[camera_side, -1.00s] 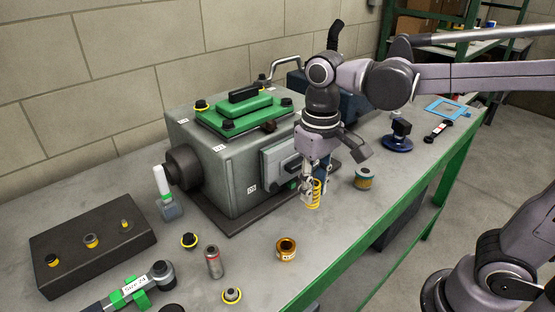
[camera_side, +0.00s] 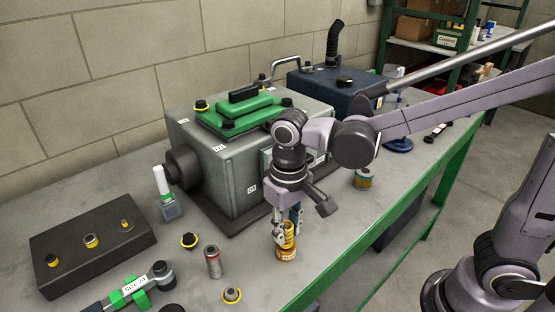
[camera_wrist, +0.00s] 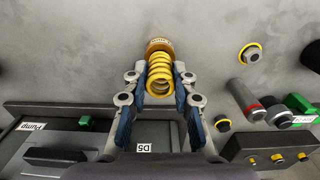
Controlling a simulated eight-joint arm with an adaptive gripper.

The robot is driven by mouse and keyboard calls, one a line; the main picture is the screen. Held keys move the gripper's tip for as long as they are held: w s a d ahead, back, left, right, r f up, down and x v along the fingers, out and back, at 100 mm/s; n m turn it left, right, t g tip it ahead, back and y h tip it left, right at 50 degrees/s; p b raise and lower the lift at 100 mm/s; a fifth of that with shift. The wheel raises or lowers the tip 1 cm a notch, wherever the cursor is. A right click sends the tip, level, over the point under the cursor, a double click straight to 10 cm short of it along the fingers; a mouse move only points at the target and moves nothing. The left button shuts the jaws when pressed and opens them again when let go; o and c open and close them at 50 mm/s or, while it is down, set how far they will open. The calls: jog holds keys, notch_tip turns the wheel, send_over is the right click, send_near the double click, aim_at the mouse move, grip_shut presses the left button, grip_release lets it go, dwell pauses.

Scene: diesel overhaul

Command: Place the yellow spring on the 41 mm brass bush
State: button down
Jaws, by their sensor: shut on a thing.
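My gripper (camera_side: 287,231) is shut on the yellow spring (camera_side: 288,241). The spring is upright between the fingers, and it also shows in the wrist view (camera_wrist: 160,74). The brass bush (camera_side: 286,255) stands on the bench directly under the spring in the side view. In the wrist view the bush (camera_wrist: 159,45) shows just past the spring's far end. The spring's lower end is at or very close to the bush top; I cannot tell whether they touch. The label on the bush is too small to read.
A grey engine block (camera_side: 225,155) with a green cover stands behind my gripper. A red-and-grey cylinder (camera_side: 213,262) and yellow-ringed parts (camera_side: 232,295) stand to the left. A teal-and-brass bush (camera_side: 363,178) stands to the right. The bench's green front edge (camera_side: 400,215) is close.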

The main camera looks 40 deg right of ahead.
aim_at(287, 225)
jog(key=shift+f, duration=0.1)
jog(key=c, duration=1.1)
grip_release()
notch_tip(287, 225, up, 12)
jog(key=s+d+f+t, duration=0.1)
jog(key=d+f+t, duration=0.1)
jog(key=d, duration=0.3)
jog(key=s+d+f+t, duration=0.1)
jog(key=d+f+t, duration=0.1)
jog(key=d, duration=0.3)
jog(key=s+d+f+t, duration=0.1)
jog(key=d+f+t, duration=0.2)
jog(key=d, duration=0.2)
jog(key=shift+f, duration=0.25)
